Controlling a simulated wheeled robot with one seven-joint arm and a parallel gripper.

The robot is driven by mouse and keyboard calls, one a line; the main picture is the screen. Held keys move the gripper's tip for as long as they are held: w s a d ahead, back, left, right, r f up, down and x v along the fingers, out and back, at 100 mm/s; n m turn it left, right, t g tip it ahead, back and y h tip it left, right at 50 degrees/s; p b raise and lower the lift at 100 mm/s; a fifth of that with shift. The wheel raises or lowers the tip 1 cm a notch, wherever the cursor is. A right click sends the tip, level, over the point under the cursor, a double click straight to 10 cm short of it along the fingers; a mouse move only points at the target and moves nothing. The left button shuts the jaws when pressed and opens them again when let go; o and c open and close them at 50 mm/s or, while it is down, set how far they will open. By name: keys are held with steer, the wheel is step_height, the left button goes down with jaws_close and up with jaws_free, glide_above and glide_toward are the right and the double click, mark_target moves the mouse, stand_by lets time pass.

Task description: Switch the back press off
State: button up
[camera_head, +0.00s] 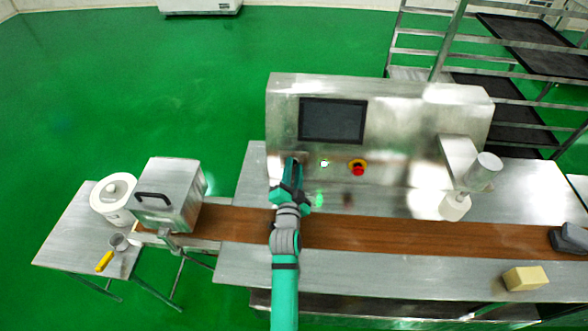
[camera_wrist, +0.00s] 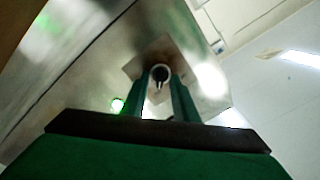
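The steel machine's upright panel (camera_head: 400,120) carries a dark rotary switch at its left, mostly hidden behind my gripper in the head view. In the wrist view the switch (camera_wrist: 160,73) is a dark round knob with a pale ring, on a square plate. My gripper (camera_head: 291,164) is at the panel, in front of this switch. In the wrist view my gripper's two green fingers (camera_wrist: 161,84) stand apart, one on each side of the knob. I cannot tell whether they touch it. A lit green button (camera_head: 324,163) is just right of my gripper; it also shows in the wrist view (camera_wrist: 117,105).
A red emergency stop (camera_head: 358,168) sits right of the green button, below a dark screen (camera_head: 333,120). A brown conveyor belt (camera_head: 400,236) runs below the panel.

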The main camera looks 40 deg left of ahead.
steer(key=shift+c, duration=0.7)
jaws_close()
